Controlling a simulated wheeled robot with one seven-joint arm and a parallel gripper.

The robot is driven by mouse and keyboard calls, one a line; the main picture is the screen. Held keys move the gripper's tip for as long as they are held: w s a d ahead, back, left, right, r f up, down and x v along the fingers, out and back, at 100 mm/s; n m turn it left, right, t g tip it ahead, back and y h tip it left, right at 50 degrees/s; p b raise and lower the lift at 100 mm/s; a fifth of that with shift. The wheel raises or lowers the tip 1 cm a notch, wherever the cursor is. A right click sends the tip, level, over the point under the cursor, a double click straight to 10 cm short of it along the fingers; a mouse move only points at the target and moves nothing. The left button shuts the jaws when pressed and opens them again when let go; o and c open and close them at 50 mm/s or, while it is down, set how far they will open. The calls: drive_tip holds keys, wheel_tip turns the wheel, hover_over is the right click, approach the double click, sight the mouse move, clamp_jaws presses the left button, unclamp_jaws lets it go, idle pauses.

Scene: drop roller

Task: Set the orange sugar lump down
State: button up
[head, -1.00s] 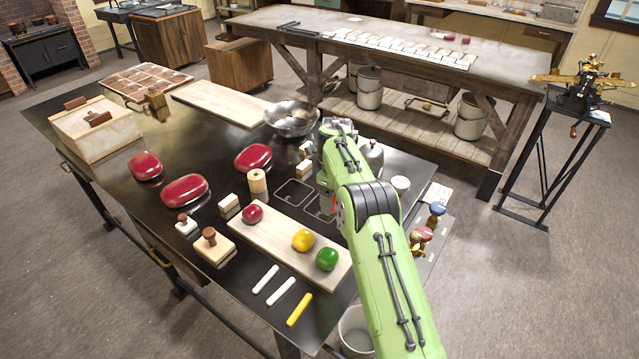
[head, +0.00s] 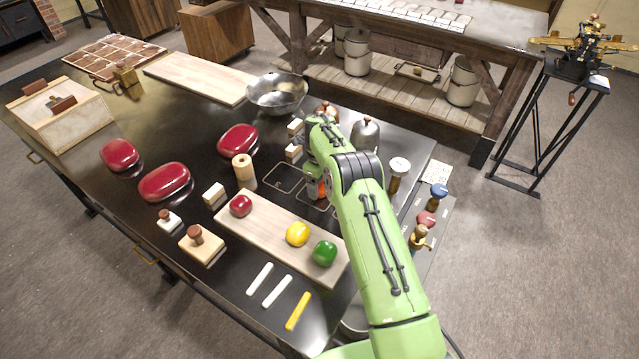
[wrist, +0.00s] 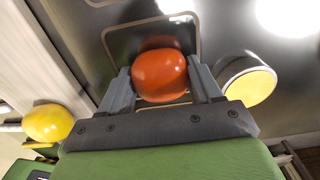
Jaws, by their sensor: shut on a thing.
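The orange sugar lump (wrist: 159,75) is a glossy rounded lump held between the two grey fingers of my gripper (wrist: 163,88) in the wrist view. My gripper is shut on it. In the head view a little of the orange lump (head: 323,189) shows below my green arm, beside the outlined rectangles on the dark table (head: 225,120). Behind the lump in the wrist view lies one of these outlined rectangles (wrist: 112,42). I cannot tell whether the lump touches the table.
A wooden board (head: 270,229) bears a red lump (head: 241,205), a yellow lump (head: 297,234) and a green lump (head: 324,253). A wooden cylinder (head: 244,168), small blocks and a metal bell (head: 365,134) stand nearby. A metal bowl (head: 277,93) is farther back.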

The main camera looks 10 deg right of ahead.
drive_tip(key=shift+f, duration=0.2)
drive_tip(key=o, duration=1.2)
drive_tip(key=shift+r, duration=0.1)
